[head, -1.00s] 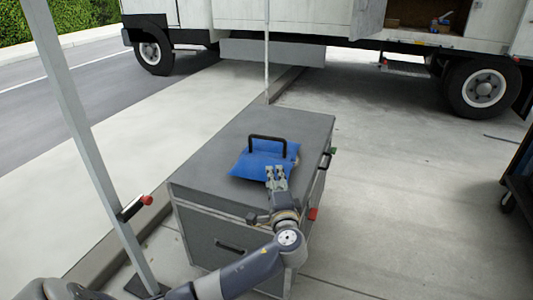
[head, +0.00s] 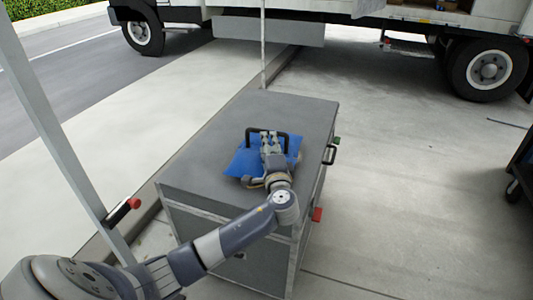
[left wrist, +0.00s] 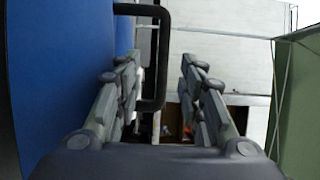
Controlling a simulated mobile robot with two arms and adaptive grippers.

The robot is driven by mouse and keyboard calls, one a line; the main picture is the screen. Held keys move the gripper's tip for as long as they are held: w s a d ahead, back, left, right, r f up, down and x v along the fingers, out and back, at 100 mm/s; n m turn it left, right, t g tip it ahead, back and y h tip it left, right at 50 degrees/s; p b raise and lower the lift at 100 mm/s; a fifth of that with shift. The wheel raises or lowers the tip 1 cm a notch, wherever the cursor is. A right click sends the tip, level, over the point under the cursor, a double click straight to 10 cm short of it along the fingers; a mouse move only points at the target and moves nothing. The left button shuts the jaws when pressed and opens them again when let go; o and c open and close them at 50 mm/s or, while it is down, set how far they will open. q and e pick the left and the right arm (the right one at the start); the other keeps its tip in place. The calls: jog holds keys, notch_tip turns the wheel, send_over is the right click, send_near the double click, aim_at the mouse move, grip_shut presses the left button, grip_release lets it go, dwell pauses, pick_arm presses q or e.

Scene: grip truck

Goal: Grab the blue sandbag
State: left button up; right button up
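The blue sandbag (head: 243,163) lies on top of the grey case, with its black handle (head: 249,133) standing up. My left gripper (head: 268,135) is over the bag at the handle, and its wrist hides part of the bag. In the left wrist view, the blue sandbag (left wrist: 60,70) fills the left side. The fingers of my left gripper (left wrist: 158,66) are apart, and the bar of the black handle (left wrist: 163,45) shows between them. I cannot tell whether either finger touches it. My right gripper is not in view.
The grey case (head: 205,175) stands on the pavement, with a red piece (head: 317,214) on its right side. A thin post (head: 263,50) rises behind it and a thicker grey post (head: 50,125) stands at left. A white truck (head: 340,12) is at the back. A dark cart (head: 521,170) is at right.

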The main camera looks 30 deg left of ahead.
pick_arm(q)
jog(key=shift+x, duration=1.15)
jog(key=shift+b+x, duration=0.5)
jog(key=shift+x, duration=1.85)
jog(key=shift+d+r, duration=0.1)
grip_shut()
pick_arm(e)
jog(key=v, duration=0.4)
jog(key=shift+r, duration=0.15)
pick_arm(q)
jog(key=shift+w+r, duration=0.1)
jog(key=shift+r, duration=0.4)
jog(key=shift+f, duration=0.15)
